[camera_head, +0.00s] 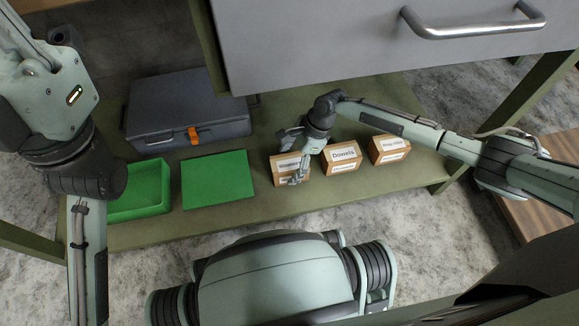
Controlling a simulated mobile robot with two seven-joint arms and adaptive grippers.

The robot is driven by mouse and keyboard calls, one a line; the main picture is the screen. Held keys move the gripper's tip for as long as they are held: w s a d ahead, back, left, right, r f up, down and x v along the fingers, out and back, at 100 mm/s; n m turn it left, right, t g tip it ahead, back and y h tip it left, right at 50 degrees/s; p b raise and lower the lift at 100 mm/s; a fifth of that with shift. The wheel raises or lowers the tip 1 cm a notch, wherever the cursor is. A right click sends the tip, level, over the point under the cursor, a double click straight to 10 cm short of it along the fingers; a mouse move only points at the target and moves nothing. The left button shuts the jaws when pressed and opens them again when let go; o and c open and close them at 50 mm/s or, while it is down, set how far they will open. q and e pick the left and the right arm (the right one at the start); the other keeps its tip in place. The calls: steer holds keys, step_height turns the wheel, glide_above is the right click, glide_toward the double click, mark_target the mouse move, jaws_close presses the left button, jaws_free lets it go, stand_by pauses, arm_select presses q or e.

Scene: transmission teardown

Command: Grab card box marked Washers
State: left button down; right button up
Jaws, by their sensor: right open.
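Three small brown card boxes with white labels stand in a row on the green lower shelf. The left box (280,183) is partly covered by my right gripper, and its label is too small and blocked to read surely. The middle box (343,169) is labelled Dowels. The label of the right box (389,157) is too small to read surely. My right gripper (291,162) is open over the left box, with a finger in front of it; I cannot tell whether they touch. My left arm comes in at the left, but its gripper is out of view.
A dark grey case (185,112) with an orange latch stands at the back left of the shelf (230,223). A green bin (141,192) and a flat green panel (217,180) are in front of it. A grey drawer (390,60) with a metal handle overhangs the shelf.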

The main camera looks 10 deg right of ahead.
steer(key=shift+f, duration=0.2)
stand_by(0.3)
steer(key=shift+c, duration=0.3)
steer(key=c, duration=1.4)
